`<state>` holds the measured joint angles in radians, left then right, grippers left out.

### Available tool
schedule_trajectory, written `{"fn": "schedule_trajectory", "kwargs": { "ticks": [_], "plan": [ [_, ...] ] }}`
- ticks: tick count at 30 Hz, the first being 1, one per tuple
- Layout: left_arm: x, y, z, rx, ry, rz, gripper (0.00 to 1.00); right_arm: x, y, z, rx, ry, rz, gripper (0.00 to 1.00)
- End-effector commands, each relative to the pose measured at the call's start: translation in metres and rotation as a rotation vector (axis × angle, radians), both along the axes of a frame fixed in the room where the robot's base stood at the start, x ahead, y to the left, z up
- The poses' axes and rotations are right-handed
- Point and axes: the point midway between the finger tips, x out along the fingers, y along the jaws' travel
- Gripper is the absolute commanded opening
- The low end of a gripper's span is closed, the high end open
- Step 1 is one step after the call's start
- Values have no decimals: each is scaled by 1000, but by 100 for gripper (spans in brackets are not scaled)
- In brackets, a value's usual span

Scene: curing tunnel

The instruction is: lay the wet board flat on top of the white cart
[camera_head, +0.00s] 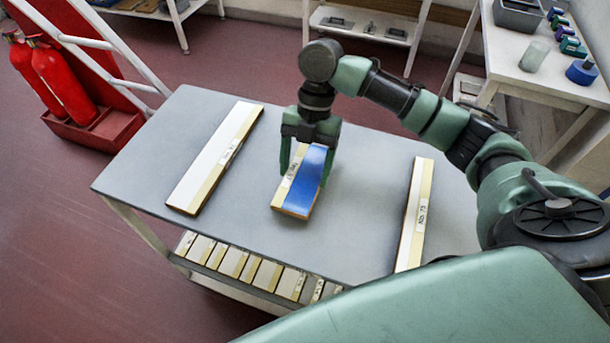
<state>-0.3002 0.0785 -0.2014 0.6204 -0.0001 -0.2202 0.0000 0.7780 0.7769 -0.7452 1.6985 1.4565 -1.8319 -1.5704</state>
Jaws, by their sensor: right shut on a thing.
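The wet board (304,193) has a glossy blue face with a pale yellow labelled strip along its left side. My right gripper (306,170) points down and is shut on it, with one green finger on each long side. The board is over the middle of the cart's grey top (345,240), its near end toward me. It looks about level; I cannot tell whether it touches the top. The cart has a pale frame and a lower shelf. My left gripper is not in view.
A white-and-yellow board (213,163) lies to the left on the top, another (413,215) to the right. Several boards (245,266) sit on the lower shelf. Red fire extinguishers (60,80) stand at left. A white table (535,65) with small items is at upper right.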

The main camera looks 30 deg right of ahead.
Motion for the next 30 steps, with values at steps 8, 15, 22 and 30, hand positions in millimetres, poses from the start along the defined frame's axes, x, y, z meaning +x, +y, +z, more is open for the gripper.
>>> {"fn": "schedule_trajectory", "kwargs": {
  "ticks": [8, 15, 22, 30],
  "plan": [
    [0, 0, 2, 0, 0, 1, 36, 0, 0, -32, -1, 1, 0, 28],
    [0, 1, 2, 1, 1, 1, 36, 0, 0, -33, -1, 1, 0, 75],
    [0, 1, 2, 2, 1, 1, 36, 0, 0, -32, -1, 1, 0, 94],
    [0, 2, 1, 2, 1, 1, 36, 3, -2, -25, 0, -3, -1, 94]
  ]
}}
